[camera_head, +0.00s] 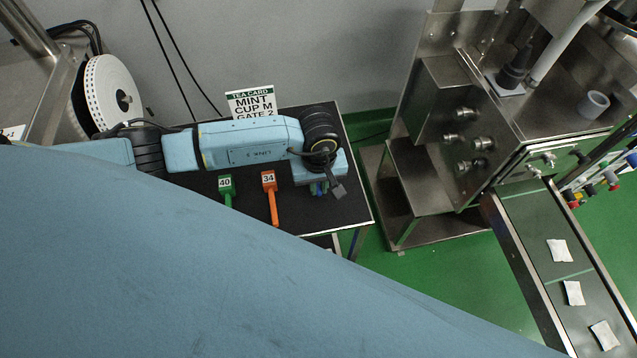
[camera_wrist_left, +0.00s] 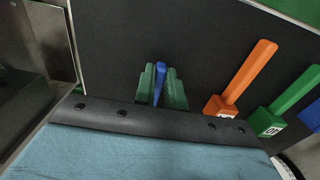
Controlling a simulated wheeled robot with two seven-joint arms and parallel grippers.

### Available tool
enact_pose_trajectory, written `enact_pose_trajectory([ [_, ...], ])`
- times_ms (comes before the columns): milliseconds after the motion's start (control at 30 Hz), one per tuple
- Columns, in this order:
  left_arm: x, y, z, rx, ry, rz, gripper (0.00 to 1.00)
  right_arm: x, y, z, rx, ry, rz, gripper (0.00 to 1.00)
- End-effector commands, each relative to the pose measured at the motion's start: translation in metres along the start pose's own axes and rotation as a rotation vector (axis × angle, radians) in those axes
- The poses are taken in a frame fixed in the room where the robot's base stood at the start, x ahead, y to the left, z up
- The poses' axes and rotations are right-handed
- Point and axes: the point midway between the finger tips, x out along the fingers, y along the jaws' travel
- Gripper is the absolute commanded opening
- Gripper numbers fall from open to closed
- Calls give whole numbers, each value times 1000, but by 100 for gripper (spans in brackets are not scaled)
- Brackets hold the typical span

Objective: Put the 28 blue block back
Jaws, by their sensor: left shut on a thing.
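My left gripper (camera_head: 320,187) is over the right part of the black table (camera_head: 346,215) in the head view. In the left wrist view its green fingers (camera_wrist_left: 161,88) are shut on a blue block (camera_wrist_left: 160,76), of which a narrow handle shows between them. No number on it can be read, and I cannot tell whether it touches the table. Left of the gripper in the head view lie an orange block marked 34 (camera_head: 270,194) and a green block marked 40 (camera_head: 226,187). Another blue piece (camera_wrist_left: 312,116) shows at the right edge of the wrist view. My right gripper is not in view.
A card reading "MINT CUP M" (camera_head: 251,103) stands at the table's back edge. A white reel (camera_head: 108,95) is at the left. A steel machine (camera_head: 445,120) and a conveyor with several teabags (camera_head: 574,293) are at the right. A large pale blue surface hides the lower left.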

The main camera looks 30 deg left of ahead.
Motion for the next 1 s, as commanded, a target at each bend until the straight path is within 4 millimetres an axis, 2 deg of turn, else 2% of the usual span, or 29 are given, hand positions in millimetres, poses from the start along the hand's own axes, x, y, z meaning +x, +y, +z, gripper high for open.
enact_pose_trajectory([
  [167, 4, 0, 0, 0, 1, 0, 0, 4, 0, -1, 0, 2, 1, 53],
  [200, 4, 0, 0, 0, 0, -1, 13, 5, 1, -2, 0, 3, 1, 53],
  [367, 3, 0, 0, 0, 0, -1, 34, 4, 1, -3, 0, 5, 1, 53],
  [767, -4, 0, 0, 0, 0, 0, 34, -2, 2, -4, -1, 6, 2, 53],
  [867, -20, 1, -2, 1, 4, 3, 34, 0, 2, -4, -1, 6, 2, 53],
  [1000, -50, 1, -2, 2, 5, 3, 34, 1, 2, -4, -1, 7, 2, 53],
])
